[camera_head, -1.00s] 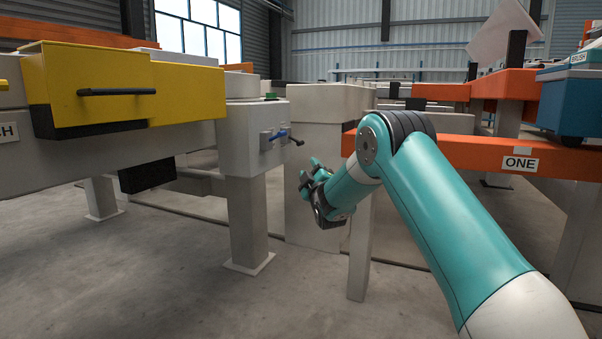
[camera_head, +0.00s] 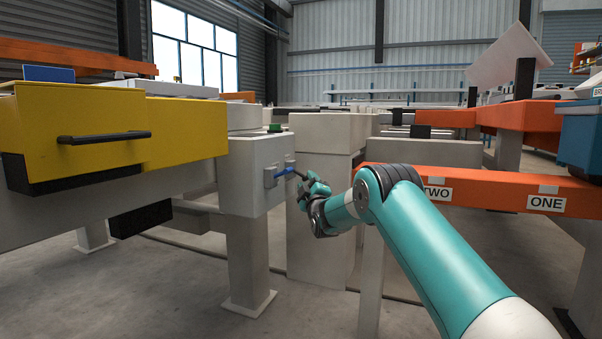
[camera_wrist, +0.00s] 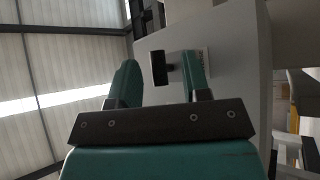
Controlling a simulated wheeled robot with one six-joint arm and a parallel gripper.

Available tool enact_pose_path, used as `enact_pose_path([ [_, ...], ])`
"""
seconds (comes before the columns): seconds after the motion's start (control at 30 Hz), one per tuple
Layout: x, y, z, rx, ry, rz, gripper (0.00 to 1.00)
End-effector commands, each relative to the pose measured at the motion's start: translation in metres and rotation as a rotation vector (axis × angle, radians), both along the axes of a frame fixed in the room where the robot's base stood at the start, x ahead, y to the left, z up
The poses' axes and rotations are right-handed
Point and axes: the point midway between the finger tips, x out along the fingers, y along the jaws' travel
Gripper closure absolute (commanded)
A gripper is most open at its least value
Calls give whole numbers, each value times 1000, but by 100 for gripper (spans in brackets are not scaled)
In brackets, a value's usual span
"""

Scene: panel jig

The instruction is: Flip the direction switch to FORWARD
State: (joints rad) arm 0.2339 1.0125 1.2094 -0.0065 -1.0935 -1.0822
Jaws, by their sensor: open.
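My gripper is open.
A yellow drawer (camera_head: 105,145) with a black handle (camera_head: 104,137) stands left of the box. A green button (camera_head: 274,128) sits on the box top. An orange beam (camera_head: 480,189) labelled TWO and ONE runs behind my arm. Bare floor lies below.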

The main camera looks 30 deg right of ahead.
Motion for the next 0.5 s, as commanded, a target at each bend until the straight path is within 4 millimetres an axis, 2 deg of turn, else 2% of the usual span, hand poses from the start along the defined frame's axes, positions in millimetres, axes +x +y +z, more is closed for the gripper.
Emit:
enact_pose_path([
  [0.13,4,-8,8,0,-1,-5,57],
  [0.5,5,-13,9,1,1,-8,57],
])
